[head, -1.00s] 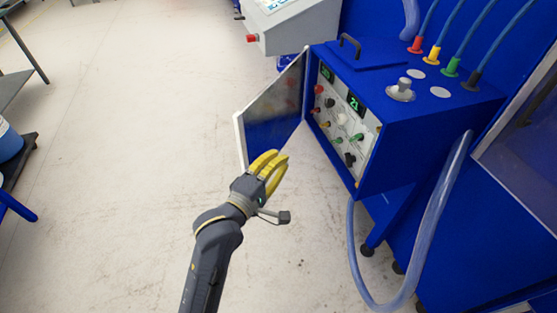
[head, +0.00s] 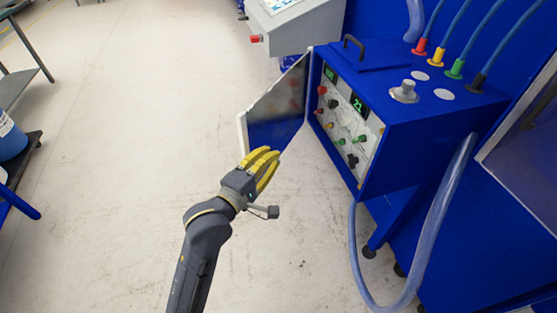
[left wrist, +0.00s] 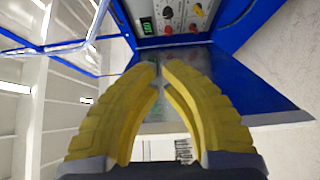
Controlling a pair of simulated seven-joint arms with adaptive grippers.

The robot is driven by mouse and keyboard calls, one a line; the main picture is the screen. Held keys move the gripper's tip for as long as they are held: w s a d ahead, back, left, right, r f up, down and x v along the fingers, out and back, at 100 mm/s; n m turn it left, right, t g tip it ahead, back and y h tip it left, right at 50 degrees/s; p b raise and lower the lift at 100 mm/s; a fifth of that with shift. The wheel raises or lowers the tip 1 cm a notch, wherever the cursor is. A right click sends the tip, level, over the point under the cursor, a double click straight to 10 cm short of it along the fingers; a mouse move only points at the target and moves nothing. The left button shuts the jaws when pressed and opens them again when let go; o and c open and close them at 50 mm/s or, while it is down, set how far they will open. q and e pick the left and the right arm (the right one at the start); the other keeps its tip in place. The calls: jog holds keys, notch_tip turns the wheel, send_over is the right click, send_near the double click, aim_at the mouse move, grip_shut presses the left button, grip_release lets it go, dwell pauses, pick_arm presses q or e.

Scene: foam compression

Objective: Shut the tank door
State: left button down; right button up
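The tank door (head: 277,108) is a blue panel with a pale edge, standing open on the left side of the blue tank cabinet (head: 420,125). The cabinet's front panel (head: 345,125) with knobs and green displays is exposed. My left gripper (head: 268,160) has yellow fingers and is in front of the door's lower outer part, hiding some of it. In the left wrist view the fingertips (left wrist: 160,68) are close together with nothing seen between them, and the door (left wrist: 255,85) lies beyond them. Contact with the door cannot be told. My right gripper is not in view.
A clear hose (head: 440,225) loops down from the cabinet's right side. A grey console with a red button (head: 256,39) stands behind the door. A blue container (head: 10,138) is at the far left. The floor (head: 120,150) left of the door is clear.

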pick_arm(q)
jog(key=s+d, duration=0.1)
jog(key=s, duration=0.8)
jog(key=w+a+f+m+g, duration=0.1)
jog(key=w+a+f, duration=0.25)
jog(key=a, duration=0.25)
jog(key=w+a+f+m+g+h, duration=0.1)
jog(key=w+a+f, duration=0.1)
jog(key=w+a, duration=0.35)
jog(key=w+a+f+m, duration=0.1)
jog(key=w+a+f, duration=0.1)
jog(key=a, duration=0.5)
jog(key=w+d+r+n+h, duration=0.1)
jog(key=w+d, duration=0.5)
jog(key=d, duration=0.3)
jog(key=shift+d+r+t, duration=0.25)
jog(key=shift+d+t, duration=0.05)
jog(key=shift+d, duration=0.1)
